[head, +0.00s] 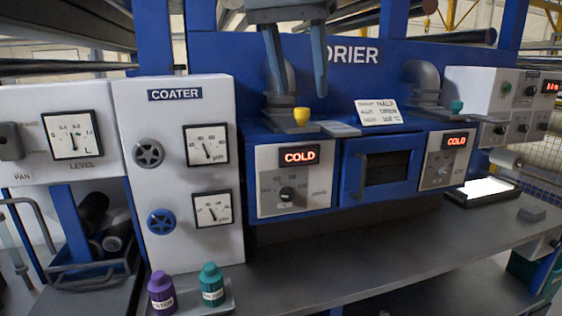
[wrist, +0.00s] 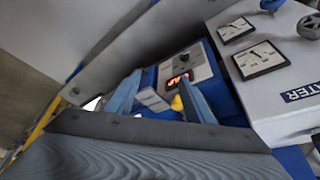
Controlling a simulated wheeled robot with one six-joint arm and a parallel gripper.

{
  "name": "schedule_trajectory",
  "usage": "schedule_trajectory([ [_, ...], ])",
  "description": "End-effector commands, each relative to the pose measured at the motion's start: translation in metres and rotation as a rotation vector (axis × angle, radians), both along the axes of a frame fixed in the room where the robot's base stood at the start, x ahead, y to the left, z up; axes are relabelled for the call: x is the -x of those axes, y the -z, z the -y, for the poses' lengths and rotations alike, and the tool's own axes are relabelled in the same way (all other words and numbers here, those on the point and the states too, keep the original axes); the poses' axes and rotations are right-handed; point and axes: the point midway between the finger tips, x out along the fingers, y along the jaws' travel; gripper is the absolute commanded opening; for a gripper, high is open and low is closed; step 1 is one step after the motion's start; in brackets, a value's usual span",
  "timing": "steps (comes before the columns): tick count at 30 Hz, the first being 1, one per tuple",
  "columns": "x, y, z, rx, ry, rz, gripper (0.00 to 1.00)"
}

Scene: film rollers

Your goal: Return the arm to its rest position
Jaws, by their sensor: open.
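My gripper (head: 297,72) hangs from the top of the head view, in front of the blue drier panel. Its two grey-blue fingers are spread apart with nothing between them. The left finger reaches down beside a yellow-topped knob (head: 301,115) on the drier's top; I cannot tell the exact gap between them. In the wrist view, my gripper (wrist: 160,90) shows both fingers apart, with the yellow knob (wrist: 177,103) seen near one finger. My arm above the gripper is cut off by the top of the head view.
The drier (head: 350,205) has two displays reading COLD and a small window. The coater cabinet (head: 180,170) stands left of it. A purple bottle (head: 161,292) and a teal bottle (head: 211,284) stand at the bench front. A lit tablet (head: 487,190) lies right. The front bench (head: 370,265) is mostly clear.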

Motion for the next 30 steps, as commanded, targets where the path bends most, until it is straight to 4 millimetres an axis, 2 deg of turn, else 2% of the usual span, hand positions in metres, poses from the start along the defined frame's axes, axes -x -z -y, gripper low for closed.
schedule_trajectory([
  [11,-0.016,0.07,0.02,0.017,-0.09,-0.074,0.49],
  [17,-0.02,0.13,0.038,0.017,-0.174,-0.131,0.49],
  [20,-0.018,0.172,0.053,0.012,-0.225,-0.17,0.49],
  [23,-0.009,0.226,0.074,-0.001,-0.289,-0.214,0.49],
  [24,-0.002,0.251,0.084,-0.011,-0.315,-0.233,0.49],
  [27,0.021,0.31,0.11,-0.034,-0.377,-0.269,0.49],
  [30,0.049,0.359,0.132,-0.056,-0.427,-0.293,0.49],
])
